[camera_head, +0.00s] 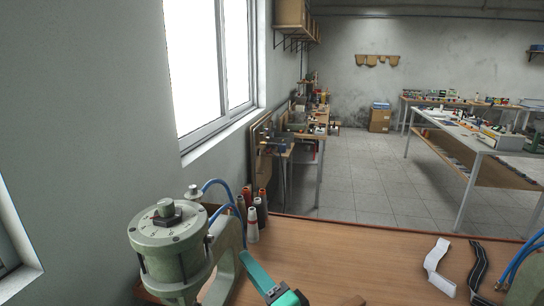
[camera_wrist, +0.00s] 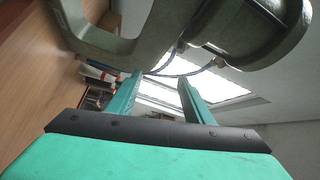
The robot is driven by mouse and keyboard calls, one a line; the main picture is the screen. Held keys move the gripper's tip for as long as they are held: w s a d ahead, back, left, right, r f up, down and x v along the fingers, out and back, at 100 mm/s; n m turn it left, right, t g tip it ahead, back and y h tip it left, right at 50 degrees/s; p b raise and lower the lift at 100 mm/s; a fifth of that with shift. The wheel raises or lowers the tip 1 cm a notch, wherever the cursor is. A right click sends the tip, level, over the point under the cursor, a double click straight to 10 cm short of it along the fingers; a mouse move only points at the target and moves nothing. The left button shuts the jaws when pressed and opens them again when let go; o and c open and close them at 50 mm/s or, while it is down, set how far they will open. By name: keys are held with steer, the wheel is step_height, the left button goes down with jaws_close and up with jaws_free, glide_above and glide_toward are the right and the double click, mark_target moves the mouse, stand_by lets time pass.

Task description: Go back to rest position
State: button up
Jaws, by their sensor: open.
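My gripper (camera_wrist: 160,95) shows in the wrist view with its two teal fingers apart and nothing between them. In the head view, one teal finger and part of the dark gripper body (camera_head: 272,282) show at the bottom centre, just right of the press's curved frame. The pale green pneumatic press (camera_head: 172,250) stands at the lower left of the head view. In the wrist view the press (camera_wrist: 235,25) fills the top, close beyond the fingers. I cannot tell whether the gripper touches it. The rest of my arm is mostly out of view.
The wooden table (camera_head: 345,255) has free room in its middle. Several thread spools (camera_head: 252,225) stand behind the press. A white strip (camera_head: 438,262) and a black strip (camera_head: 479,265) lie on the right, near a blue hose (camera_head: 522,255). A window (camera_head: 210,60) is at the left.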

steer(key=s+f+m+t+h, duration=0.1)
steer(key=s+f+m+h, duration=0.1)
steer(key=s+f+h, duration=0.75)
steer(key=s+f+m+t+h, duration=0.15)
steer(key=s+f, duration=0.35)
steer(key=f, duration=0.9)
steer(key=s+d+f+n+g, duration=0.1)
steer(key=s+n, duration=0.4)
steer(key=s, duration=0.6)
steer(key=s+d+f+n+g, duration=0.1)
steer(key=s+d+f+n, duration=0.2)
steer(key=s, duration=0.9)
steer(key=f+n, duration=0.1)
steer(key=n, duration=0.2)
steer(key=shift+s+f, duration=0.2)
steer(key=shift+s, duration=0.1)
